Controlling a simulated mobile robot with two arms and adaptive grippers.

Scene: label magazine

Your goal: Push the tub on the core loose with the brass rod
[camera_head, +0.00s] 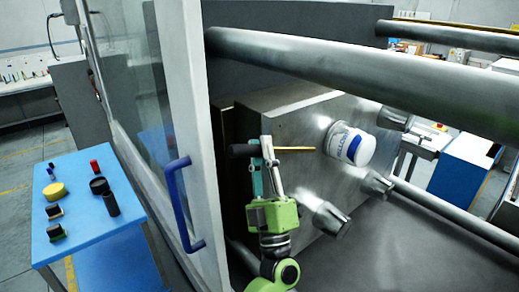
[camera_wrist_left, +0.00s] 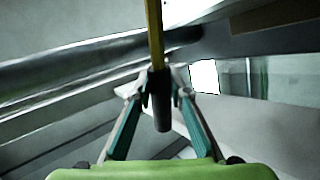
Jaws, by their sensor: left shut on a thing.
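The white tub (camera_head: 358,148) with a blue band sits on a core that sticks out of the grey metal mould block (camera_head: 280,118). The core itself is mostly hidden by the tub. My left gripper (camera_head: 265,149) is shut on the dark handle of the brass rod (camera_head: 296,149). The rod points right, and its tip is close to the tub's left side; I cannot tell if they touch. In the left wrist view the rod (camera_wrist_left: 154,35) runs up from the dark handle between the fingers. My right gripper is not in view.
Bare metal cores (camera_head: 331,218) stick out of the block around the tub. A thick tie bar (camera_head: 330,62) crosses above. The door frame with a blue handle (camera_head: 181,205) stands left of my arm. A blue table (camera_head: 85,222) with small items is further left.

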